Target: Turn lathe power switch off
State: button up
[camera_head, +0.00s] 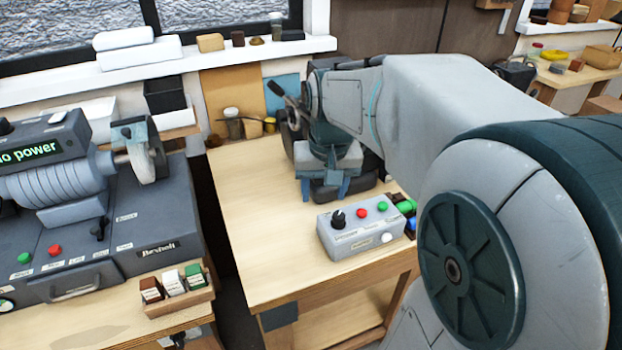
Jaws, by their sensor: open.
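A grey control box (360,225) with a black knob (338,218), a red button (361,213), a green button (382,206) and a white button at its lower right stands on the wooden table. I cannot tell which control is the lathe power switch. My gripper (322,187) points down over the table just behind the box, its two blue fingers apart and empty. A dark machine, partly hidden by my gripper and arm, stands behind it. At left, a large grey machine (140,225) has a display ending in "o power" (29,153), green and red buttons and a small black lever (100,229).
A wooden rack (178,296) holds small labelled blocks at the left bench's front. The table (245,215) is clear left of the box. A dark gap separates it from the left bench.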

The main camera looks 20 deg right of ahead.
aim_at(339, 214)
jog(key=w+d+f+m+g, duration=0.2)
jog(key=w+d+f+m, duration=0.15)
jog(key=w+d, duration=0.5)
jog(key=shift+n, duration=0.45)
notch_tip(339, 214, down, 14)
jog(key=shift+w+a+r, duration=0.1)
jog(key=shift+r, duration=0.05)
jog(key=c, duration=1)
